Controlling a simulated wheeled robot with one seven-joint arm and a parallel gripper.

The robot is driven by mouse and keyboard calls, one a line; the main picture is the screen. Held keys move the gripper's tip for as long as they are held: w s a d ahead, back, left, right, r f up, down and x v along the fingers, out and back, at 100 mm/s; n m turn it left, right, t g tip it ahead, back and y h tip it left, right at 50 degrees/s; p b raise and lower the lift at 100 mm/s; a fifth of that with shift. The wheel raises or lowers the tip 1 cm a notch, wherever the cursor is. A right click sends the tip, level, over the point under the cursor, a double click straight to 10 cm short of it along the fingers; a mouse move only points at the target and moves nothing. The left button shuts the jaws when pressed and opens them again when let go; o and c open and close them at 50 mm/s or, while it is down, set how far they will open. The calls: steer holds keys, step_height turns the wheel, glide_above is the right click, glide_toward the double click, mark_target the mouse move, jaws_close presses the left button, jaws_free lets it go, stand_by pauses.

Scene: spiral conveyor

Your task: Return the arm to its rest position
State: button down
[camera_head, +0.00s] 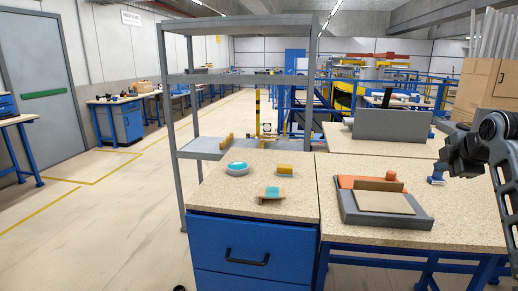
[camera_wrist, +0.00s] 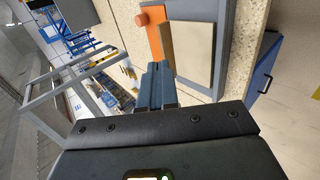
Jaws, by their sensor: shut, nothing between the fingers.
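My gripper (camera_head: 438,176) is at the right of the head view, above the right side of the right-hand table. It hangs in the air beside a grey fixture and touches nothing that I can see. In the wrist view my gripper (camera_wrist: 161,72) has its two dark fingers together, with nothing between them. My dark arm comes in from the right edge of the head view.
A grey fixture (camera_head: 424,221) with an orange part (camera_head: 352,182) and a beige plate (camera_head: 385,202) lies on the right-hand table (camera_head: 470,224). A blue cabinet (camera_head: 250,252) stands left of it, with small teal and yellow items on top. A grey shelf frame (camera_head: 167,110) rises behind.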

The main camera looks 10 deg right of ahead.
steer(key=s+a+f+m+t, duration=0.1)
steer(key=s+a+f+m, duration=0.1)
steer(key=s+a+f, duration=0.35)
steer(key=s+a+f+m+y, duration=0.1)
steer(key=s+a+f+m, duration=0.15)
steer(key=a+f, duration=0.6)
steer(key=s+a+f+m+t, duration=0.15)
steer(key=s+a+f, duration=0.25)
steer(key=f, duration=0.5)
steer(key=s+a+f+m, duration=0.2)
steer(key=s+a+f, duration=0.25)
steer(key=s, duration=0.45)
steer(key=s+a+r+m+t, duration=0.1)
steer(key=s+a+m, duration=0.15)
steer(key=s, duration=0.65)
steer(key=s+a+m+t, duration=0.15)
steer(key=s+a, duration=0.25)
steer(key=s, duration=0.6)
steer(key=s+a+r+m+y, duration=0.1)
steer(key=s+r+m, duration=0.1)
steer(key=s+r, duration=0.9)
steer(key=s, duration=0.4)
steer(key=shift+a+r+m+y, duration=0.3)
steer(key=shift+m+y, duration=0.1)
